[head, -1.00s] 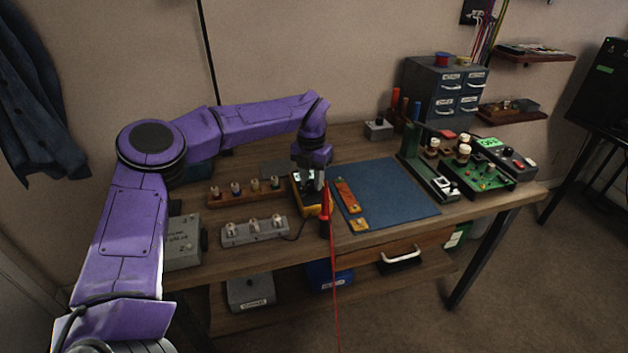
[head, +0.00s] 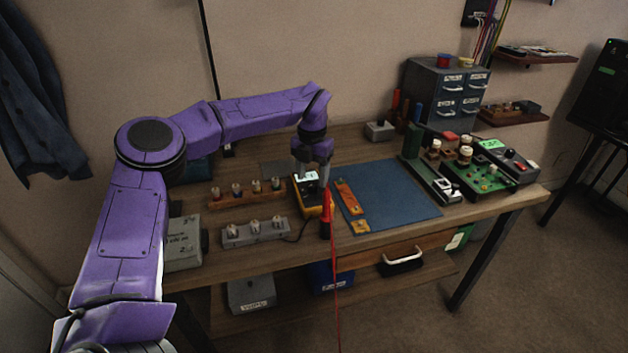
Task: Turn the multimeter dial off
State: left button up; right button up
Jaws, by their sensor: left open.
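The yellow multimeter (head: 313,202) lies on the workbench just left of the blue mat. Its lit screen shows at its far end. Its dial is too small and too covered to make out. A red probe (head: 326,206) stands at its near right side, with a red lead running down. My left gripper (head: 311,179) points down over the far part of the multimeter, fingers apart. I cannot tell whether a finger touches it. My right gripper is not in view.
A blue mat (head: 388,202) lies right of the multimeter, with an orange strip (head: 347,197) on its left edge. A wooden knob rack (head: 246,193) and a grey knob block (head: 255,232) stand to the left. Green circuit boards (head: 482,181) sit at the right.

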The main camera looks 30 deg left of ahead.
aim_at(313, 183)
pick_arm(q)
notch_tip(313, 183, up, 8)
jog(key=shift+r, duration=0.2)
jog(key=shift+w, duration=0.1)
dwell(0.3)
